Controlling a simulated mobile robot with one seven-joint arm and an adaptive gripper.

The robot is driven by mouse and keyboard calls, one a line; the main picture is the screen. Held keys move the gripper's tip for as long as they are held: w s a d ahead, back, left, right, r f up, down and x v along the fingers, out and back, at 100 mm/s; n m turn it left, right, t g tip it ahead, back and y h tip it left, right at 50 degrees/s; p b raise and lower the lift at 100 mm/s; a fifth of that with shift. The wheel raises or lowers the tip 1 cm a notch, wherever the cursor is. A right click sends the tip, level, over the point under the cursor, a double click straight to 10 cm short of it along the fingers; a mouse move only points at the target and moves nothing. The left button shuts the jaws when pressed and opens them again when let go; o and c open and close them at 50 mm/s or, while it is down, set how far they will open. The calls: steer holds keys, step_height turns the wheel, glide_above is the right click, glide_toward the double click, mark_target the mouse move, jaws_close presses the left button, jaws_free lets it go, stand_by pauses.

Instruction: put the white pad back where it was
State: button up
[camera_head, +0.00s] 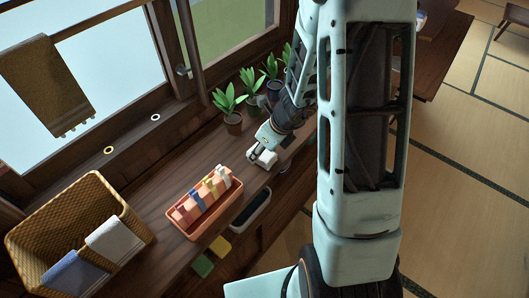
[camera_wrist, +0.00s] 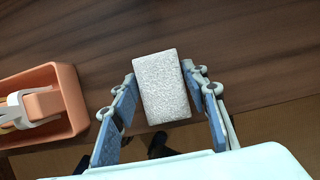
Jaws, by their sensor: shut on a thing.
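The white pad (camera_wrist: 162,88) is a pale, speckled rectangular block in the wrist view. My gripper (camera_wrist: 161,84) is shut on it, with one blue-grey finger at each long side. The pad is over the wooden counter near its edge; I cannot tell how high. In the head view my gripper (camera_head: 263,158) is over the counter, right of the orange tray (camera_head: 178,222) and in front of the potted plants. The pad is hard to tell from the pale fingers there. The orange tray also shows at the left of the wrist view (camera_wrist: 70,95).
The orange tray holds several coloured items. A dark tray (camera_head: 250,208), a yellow pad (camera_head: 220,246) and a green pad (camera_head: 202,265) lie along the counter's front. A wicker basket (camera_head: 60,215) with cloths stands left. Potted plants (camera_head: 233,123) stand behind my gripper.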

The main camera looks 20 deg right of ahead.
steer(key=o, duration=1)
steer(key=p+v, duration=0.5)
steer(key=v, duration=0.7)
steer(key=shift+a+p, duration=0.1)
steer(key=shift+p, duration=0.2)
steer(key=shift+w+r, duration=0.1)
